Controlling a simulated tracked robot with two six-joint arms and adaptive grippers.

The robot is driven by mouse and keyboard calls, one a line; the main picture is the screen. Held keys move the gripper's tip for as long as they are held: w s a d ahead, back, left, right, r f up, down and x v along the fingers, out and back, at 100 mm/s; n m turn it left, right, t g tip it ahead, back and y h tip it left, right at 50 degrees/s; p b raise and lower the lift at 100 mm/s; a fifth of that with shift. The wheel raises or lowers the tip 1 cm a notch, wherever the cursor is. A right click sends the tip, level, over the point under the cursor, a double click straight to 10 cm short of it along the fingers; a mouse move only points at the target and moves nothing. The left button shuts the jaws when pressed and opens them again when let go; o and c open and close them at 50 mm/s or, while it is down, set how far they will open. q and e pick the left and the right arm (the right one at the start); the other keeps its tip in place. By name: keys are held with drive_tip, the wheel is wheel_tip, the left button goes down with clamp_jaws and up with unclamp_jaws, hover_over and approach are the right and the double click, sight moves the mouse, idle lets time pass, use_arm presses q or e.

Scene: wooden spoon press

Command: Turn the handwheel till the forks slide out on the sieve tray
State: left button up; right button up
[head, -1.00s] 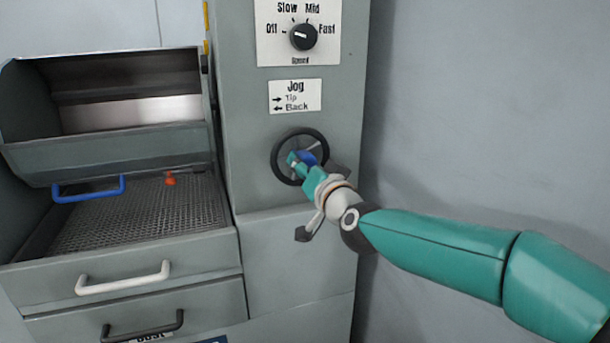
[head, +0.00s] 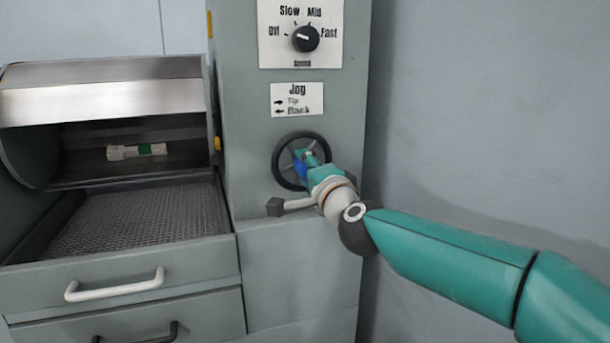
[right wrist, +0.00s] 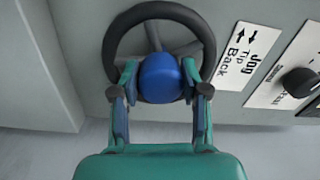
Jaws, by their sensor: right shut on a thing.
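The black handwheel (head: 277,164) is on the front of the grey cabinet and also shows in the right wrist view (right wrist: 118,35). My right gripper (head: 305,160) is shut on its blue knob (right wrist: 160,78), one finger on each side. The sieve tray (head: 140,222) at the left has a bare mesh where it shows. Above it is the turned drum (head: 100,92), with a bright metal band across its front. I make out no forks. My left gripper is not in view.
Above the wheel are a Jog label (head: 297,100) and a black speed knob (head: 305,39). Below the tray are drawers with a white handle (head: 115,285) and a dark handle (head: 137,336). A plain wall (head: 480,110) is at the right.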

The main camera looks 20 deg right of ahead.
drive_tip(key=shift+d+f+m, duration=0.1)
drive_tip(key=shift+f+m, duration=0.1)
drive_tip(key=shift+m, duration=0.5)
drive_tip(key=o, duration=1.1)
drive_tip(key=shift+o, duration=0.2)
drive_tip(key=shift+r, duration=0.1)
drive_tip(key=s, duration=1.2)
drive_tip(key=shift+d+f, duration=0.25)
drive_tip(key=shift+f, duration=0.05)
